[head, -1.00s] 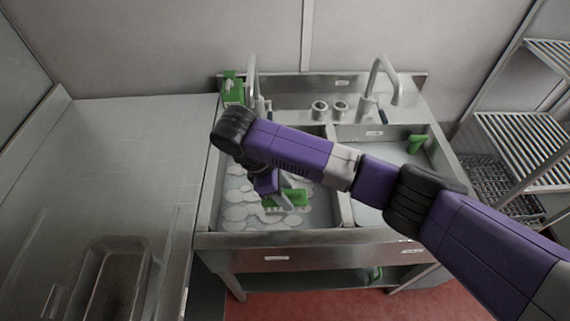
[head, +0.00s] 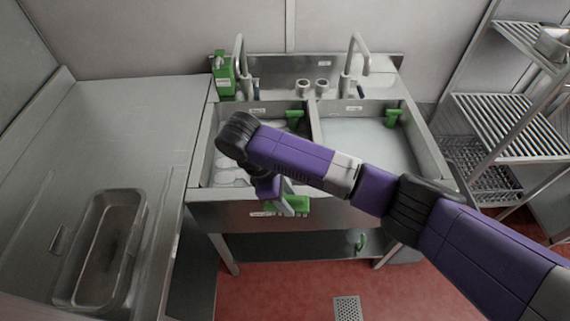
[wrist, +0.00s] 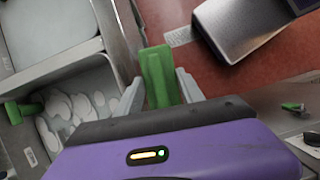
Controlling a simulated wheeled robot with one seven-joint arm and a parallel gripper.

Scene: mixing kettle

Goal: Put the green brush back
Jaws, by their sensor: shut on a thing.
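My gripper (head: 284,206) is shut on the green brush (head: 298,203), just in front of the sink's front face in the head view. In the wrist view the green brush (wrist: 158,68) stands out between the two grey fingers, over the sink's front edge and the red floor. Part of the brush is hidden by the fingers. Other green items show: one in the left basin (head: 293,115), one at the back of the right basin (head: 394,117), and one under the sink (head: 361,241). I cannot tell exactly what these are.
The sink (head: 345,213) has two basins; white round patches lie in the left one. A counter with a sunken pan (head: 103,250) is at left, wire racks (head: 510,125) at right.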

